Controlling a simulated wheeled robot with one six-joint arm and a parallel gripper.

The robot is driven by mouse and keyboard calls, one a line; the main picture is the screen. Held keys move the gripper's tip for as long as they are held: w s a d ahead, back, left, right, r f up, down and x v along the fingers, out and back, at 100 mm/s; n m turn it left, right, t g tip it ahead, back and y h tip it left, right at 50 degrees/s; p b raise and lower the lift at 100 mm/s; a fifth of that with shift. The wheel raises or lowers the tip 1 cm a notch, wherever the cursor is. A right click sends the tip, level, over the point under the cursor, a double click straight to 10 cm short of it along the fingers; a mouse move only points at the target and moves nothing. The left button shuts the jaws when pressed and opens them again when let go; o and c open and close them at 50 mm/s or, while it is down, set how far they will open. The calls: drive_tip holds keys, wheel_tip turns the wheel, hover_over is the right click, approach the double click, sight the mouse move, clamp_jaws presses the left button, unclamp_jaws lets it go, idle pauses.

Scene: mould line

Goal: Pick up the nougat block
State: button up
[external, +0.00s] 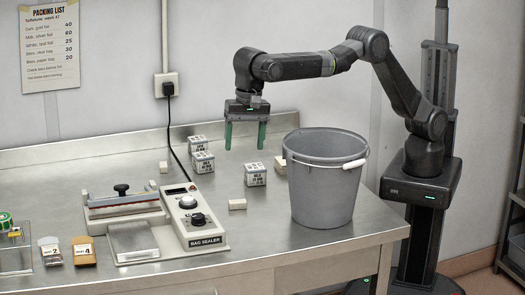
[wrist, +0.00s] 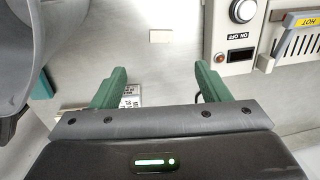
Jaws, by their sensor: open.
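A small cream block (external: 237,204) lies on the steel bench between the bag sealer and the grey bucket; it fits the nougat block, though I cannot read a label. It also shows in the wrist view (wrist: 160,36), ahead of the fingertips. Another small pale block (external: 163,167) lies behind the sealer. My gripper (external: 246,142) is open and empty, its green fingers pointing down above the back of the bench. In the wrist view my gripper (wrist: 161,78) has its fingers well apart with nothing between the tips.
The grey bucket (external: 325,185) stands right of the block. The bag sealer (external: 185,205) is to its left. A pale piece (external: 281,165) is partly hidden by the bucket. The bench in front of the block is clear.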

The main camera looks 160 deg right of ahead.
wheel_tip(320, 180, down, 3)
drive_tip(key=d+m+g, duration=0.1)
drive_tip(key=d, duration=0.1)
hover_over(237, 202)
drive_tip(key=s, duration=0.1)
drive_tip(key=shift+m+y, duration=0.3)
drive_tip(key=shift+y, duration=0.1)
drive_tip(key=f, duration=0.8)
drive_tip(key=shift+s, duration=0.2)
drive_tip(key=f+p, duration=0.1)
drive_tip(key=f, duration=0.1)
drive_tip(key=w+f, duration=0.1)
drive_tip(key=f, duration=0.1)
drive_tip(key=shift+w+f+p, duration=0.1)
drive_tip(key=shift+f+p, duration=0.25)
drive_tip(key=shift+f, duration=0.5)
drive_tip(key=c, duration=1.1)
